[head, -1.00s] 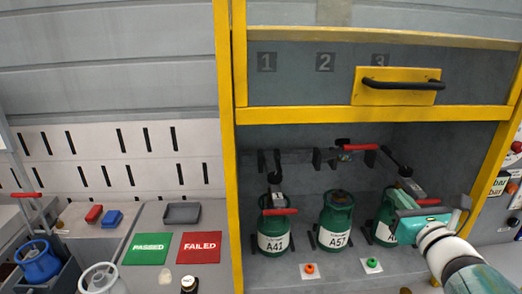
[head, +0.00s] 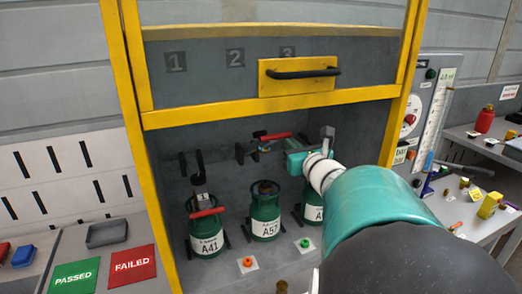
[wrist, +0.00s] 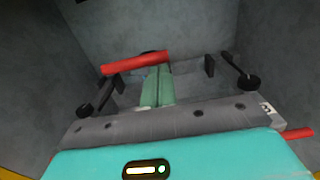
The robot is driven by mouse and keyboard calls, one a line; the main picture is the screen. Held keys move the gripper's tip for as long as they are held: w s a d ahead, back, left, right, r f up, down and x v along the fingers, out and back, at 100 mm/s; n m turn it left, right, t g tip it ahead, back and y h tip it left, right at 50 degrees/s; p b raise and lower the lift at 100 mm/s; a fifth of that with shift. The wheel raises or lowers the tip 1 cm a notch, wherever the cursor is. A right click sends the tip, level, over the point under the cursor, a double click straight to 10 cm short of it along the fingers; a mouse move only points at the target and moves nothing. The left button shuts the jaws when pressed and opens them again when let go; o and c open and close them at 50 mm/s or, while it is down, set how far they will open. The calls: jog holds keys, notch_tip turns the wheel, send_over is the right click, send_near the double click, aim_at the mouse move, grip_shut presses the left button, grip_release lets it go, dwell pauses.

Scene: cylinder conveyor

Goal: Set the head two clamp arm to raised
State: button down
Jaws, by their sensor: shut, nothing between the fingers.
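Head two's clamp arm has a red handle (head: 276,135) and sits high at the back of the bay, above green cylinder A57 (head: 264,218). Its clamp is off the top of that cylinder, so the arm looks raised. In the wrist view the red handle (wrist: 137,63) lies across the picture, just beyond my fingertips. My gripper (wrist: 156,76) is shut and empty, its green fingers close under the handle; I cannot tell whether they touch. In the head view my gripper (head: 288,160) points left, right of the handle, its fingertips hard to make out.
Head one's clamp (head: 203,198) is down on cylinder A41 (head: 207,240). A third cylinder (head: 313,213) stands partly behind my arm. The yellow frame (head: 270,108) and guard handle (head: 300,73) are above. Orange (head: 248,262) and green (head: 305,243) buttons sit in front.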

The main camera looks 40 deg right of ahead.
jog(key=r, duration=0.1)
jog(key=w+r, duration=0.2)
jog(key=shift+d+r, duration=0.2)
jog(key=shift+d, duration=0.1)
jog(key=shift+s+f, duration=0.1)
dwell(0.3)
